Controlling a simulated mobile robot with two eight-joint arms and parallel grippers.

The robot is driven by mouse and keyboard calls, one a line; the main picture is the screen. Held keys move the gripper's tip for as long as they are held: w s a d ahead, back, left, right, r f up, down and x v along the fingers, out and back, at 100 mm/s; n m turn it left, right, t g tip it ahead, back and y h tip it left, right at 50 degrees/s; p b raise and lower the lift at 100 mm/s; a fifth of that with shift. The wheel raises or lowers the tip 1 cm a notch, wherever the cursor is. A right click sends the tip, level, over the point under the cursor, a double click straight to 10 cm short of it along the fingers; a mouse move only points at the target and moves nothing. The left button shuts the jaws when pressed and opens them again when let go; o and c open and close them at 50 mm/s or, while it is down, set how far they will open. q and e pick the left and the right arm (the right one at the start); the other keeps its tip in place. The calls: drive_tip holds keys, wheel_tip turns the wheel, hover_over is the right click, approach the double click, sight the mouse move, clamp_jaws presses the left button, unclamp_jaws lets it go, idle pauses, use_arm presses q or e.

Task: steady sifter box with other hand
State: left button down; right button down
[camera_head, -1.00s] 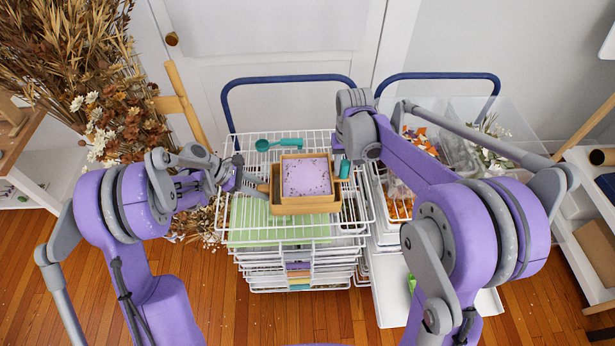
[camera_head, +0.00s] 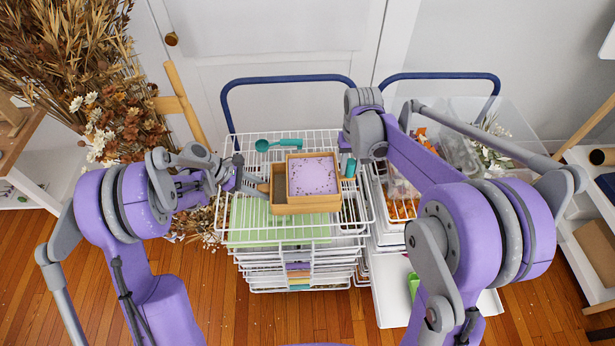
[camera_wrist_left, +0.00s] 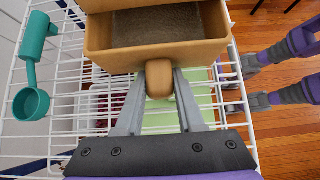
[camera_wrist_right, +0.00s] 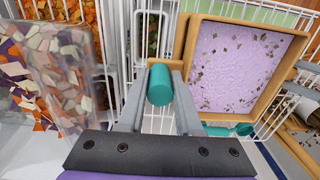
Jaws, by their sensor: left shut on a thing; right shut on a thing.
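The sifter box (camera_head: 295,208) is a wooden box on top of the white wire rack. My left gripper (camera_head: 258,187) is shut on its rounded wooden knob (camera_wrist_left: 158,78) at the left side. A wooden-framed sieve tray (camera_head: 333,183) with lavender material and dark flecks sits over the box, offset to the right. The box's grey interior shows at the left, and also in the left wrist view (camera_wrist_left: 150,25). My right gripper (camera_wrist_right: 159,85) is shut on the teal handle (camera_wrist_right: 160,84) beside the sieve frame; its fingertips are mostly hidden in the head view.
A teal scoop (camera_head: 278,144) lies behind the box on the wire rack (camera_head: 240,150). Green sheets (camera_head: 250,222) lie below the top grid. Clear bins with colourful pieces (camera_head: 402,208) stand at the right, close to my right arm. Dried flowers (camera_head: 100,110) stand at the left.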

use_arm(q)
drive_tip(key=shift+a, duration=0.1)
use_arm(e)
drive_tip(key=shift+a, duration=2.1)
drive_tip(key=shift+d, duration=0.1)
